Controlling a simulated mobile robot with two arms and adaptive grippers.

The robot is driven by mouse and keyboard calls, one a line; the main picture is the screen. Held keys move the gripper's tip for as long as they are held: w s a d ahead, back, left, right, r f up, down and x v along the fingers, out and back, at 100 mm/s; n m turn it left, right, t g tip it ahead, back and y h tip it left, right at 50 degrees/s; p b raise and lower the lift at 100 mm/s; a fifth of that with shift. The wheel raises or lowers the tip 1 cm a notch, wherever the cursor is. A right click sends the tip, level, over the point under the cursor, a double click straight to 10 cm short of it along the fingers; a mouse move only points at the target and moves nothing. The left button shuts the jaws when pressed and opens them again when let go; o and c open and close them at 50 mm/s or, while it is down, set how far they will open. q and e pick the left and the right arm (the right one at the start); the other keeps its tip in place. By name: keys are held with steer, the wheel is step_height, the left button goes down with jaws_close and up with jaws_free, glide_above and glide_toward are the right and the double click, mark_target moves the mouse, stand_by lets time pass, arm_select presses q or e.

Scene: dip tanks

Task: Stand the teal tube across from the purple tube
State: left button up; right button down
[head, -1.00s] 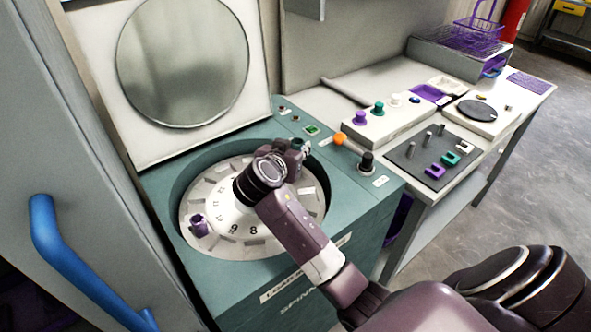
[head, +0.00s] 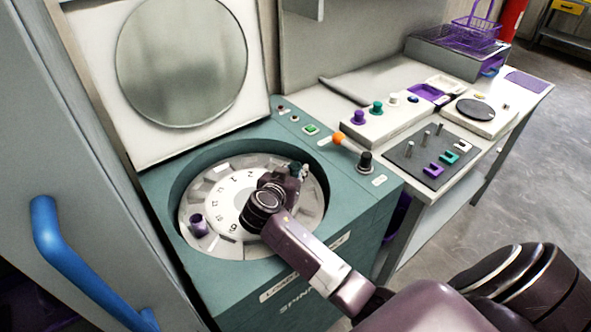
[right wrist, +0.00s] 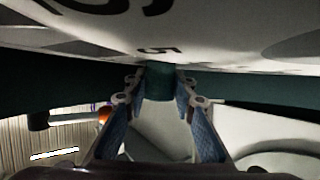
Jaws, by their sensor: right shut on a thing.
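The purple tube (head: 198,224) stands in a slot near the left rim of the spinner's pale, numbered rotor (head: 226,192). My right gripper (head: 295,176) is over the right side of the rotor, roughly opposite the purple tube. It is shut on the teal tube (head: 298,168), which is mostly hidden by the gripper. In the right wrist view the teal tube (right wrist: 159,82) is between the fingertips, close to the rotor face by a printed 5. I cannot tell whether its lower end is in a slot. My left gripper is not in view.
The spinner's lid (head: 182,62) stands open behind. An orange-tipped lever (head: 338,139) and a black knob (head: 366,161) are on its right top. A white rack (head: 385,123) with coloured caps and a grey block plate (head: 428,160) are on the bench to the right.

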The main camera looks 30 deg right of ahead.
steer(key=shift+s+a+f+b, duration=0.1)
steer(key=shift+s+f+b, duration=0.15)
steer(key=shift+f+b, duration=0.3)
steer(key=c, duration=1.6)
jaws_free()
steer(key=shift+f, duration=0.2)
steer(key=shift+r+p, duration=0.5)
steer(key=shift+p, duration=0.2)
steer(key=shift+a+r, duration=0.1)
steer(key=shift+a, duration=0.15)
steer(key=b+v, duration=0.1)
steer(key=v, duration=0.9)
steer(key=shift+r, duration=0.25)
steer(key=shift+s+a+r, duration=0.4)
steer(key=shift+s, duration=0.05)
